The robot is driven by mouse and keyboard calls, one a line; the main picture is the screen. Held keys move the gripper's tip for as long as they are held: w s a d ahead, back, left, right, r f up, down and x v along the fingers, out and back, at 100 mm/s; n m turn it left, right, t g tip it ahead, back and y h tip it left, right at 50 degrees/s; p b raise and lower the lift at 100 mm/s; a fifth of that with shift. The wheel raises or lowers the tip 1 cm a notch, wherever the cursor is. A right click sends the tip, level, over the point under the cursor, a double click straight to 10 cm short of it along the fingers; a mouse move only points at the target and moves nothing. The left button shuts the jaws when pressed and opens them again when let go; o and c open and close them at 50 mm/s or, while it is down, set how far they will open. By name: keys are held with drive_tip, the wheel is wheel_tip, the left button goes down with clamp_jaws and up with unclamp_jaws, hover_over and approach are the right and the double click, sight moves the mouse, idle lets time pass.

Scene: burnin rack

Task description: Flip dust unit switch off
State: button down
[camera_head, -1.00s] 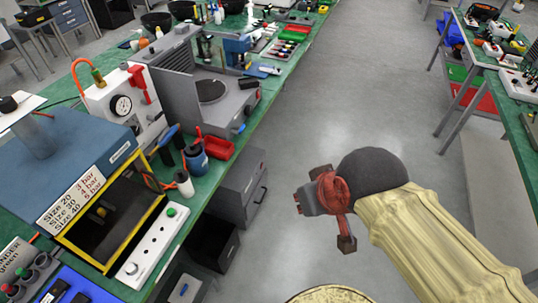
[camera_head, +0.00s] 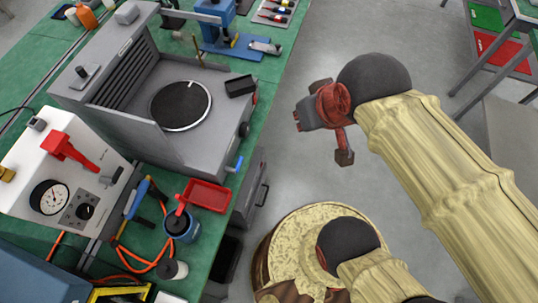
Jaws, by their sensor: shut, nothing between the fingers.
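A grey bench unit with slatted vents, low side walls and a round dark mesh disc (camera_head: 181,104) stands on the green bench. It looks like the dust unit. A small black block (camera_head: 240,86) lies at its right edge, and a dark red knob shows on its right side below that. I cannot tell which part is the switch. My gripper (camera_head: 304,117) is shut and empty, to the right of the unit and apart from it, over the floor beyond the bench edge in the picture. Its fingertips are hard to make out.
A white box with a gauge (camera_head: 50,197), a red tray (camera_head: 207,194), a blue pot (camera_head: 182,225) and orange cable crowd the bench below the unit. A blue device (camera_head: 218,28) stands above it. Grey drawers (camera_head: 255,195) sit under the bench edge.

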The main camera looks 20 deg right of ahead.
idle(0.3)
drive_tip(key=w+d+f+m+g+y, duration=0.15)
drive_tip(key=w+f+m+y, duration=0.35)
drive_tip(key=f, duration=0.6)
drive_tip(key=w+d+f+m+g, duration=0.15)
drive_tip(key=w+f+m, duration=0.25)
drive_tip(key=w+f, duration=0.5)
drive_tip(key=w+d+f+m+g+y, duration=0.1)
drive_tip(key=w+d+f+m+y, duration=0.25)
drive_tip(key=f, duration=0.85)
drive_tip(key=s+d+f+m+t, duration=0.1)
drive_tip(key=f+m, duration=0.5)
drive_tip(key=f, duration=1.1)
drive_tip(key=s+d+f+m+t, duration=0.2)
drive_tip(key=f+m, duration=0.4)
drive_tip(key=f, duration=1)
drive_tip(key=shift+s+f+m+t, duration=0.25)
drive_tip(key=shift+f+m+t, duration=0.15)
drive_tip(key=shift+t, duration=0.4)
drive_tip(key=shift+b, duration=0.3)
